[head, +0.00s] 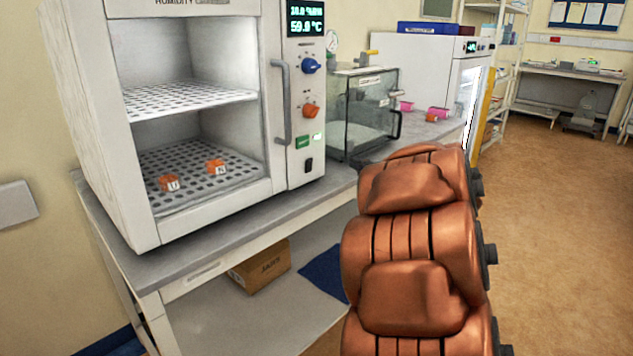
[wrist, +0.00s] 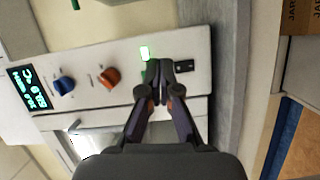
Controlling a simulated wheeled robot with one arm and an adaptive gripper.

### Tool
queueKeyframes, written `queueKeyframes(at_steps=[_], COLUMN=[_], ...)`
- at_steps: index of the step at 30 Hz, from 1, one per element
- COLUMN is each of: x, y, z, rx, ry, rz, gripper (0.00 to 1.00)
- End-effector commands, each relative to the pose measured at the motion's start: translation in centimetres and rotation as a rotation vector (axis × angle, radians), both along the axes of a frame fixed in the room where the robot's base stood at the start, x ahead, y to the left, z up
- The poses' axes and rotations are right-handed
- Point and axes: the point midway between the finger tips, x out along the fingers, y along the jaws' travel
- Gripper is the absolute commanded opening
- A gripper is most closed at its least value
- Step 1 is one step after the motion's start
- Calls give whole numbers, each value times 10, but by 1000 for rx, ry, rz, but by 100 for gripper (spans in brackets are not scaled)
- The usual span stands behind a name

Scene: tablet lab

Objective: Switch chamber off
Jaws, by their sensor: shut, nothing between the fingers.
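The humidity chamber (head: 170,215) stands on the bench at left in the head view. Its panel carries a lit display (head: 306,18), a blue knob (head: 311,65), an orange knob (head: 311,111), a green button (head: 303,142) and a black switch (head: 308,165). In the wrist view the panel lies sideways, with the display (wrist: 33,88) lit. I cannot tell whether the fingertips touch the panel. The head view does not show the gripper.
The chamber's door handle (head: 282,100) stands out beside the panel. Two orange blocks, one of them here (head: 169,183), lie inside on the lower shelf. A glass box (head: 362,110) stands right of the chamber. A cardboard box (head: 260,266) sits below. Open floor (head: 550,200) lies at right.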

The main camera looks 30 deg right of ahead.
Motion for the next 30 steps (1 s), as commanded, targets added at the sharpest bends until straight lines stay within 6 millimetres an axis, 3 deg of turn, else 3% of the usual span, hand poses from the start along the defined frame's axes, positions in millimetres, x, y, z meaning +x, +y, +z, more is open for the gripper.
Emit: queueKeyframes(at_steps=[1,3,9,18,30], x=[-3,-7,-23,-31,-23], y=[-1,3,17,25,26], z=[-18,-28,-46,-50,-49], rx=[-23,-53,-99,-109,-109], ry=[-17,-45,-119,-152,-151], rz=[46,118,269,330,328], gripper=[0,0,0,0,0])
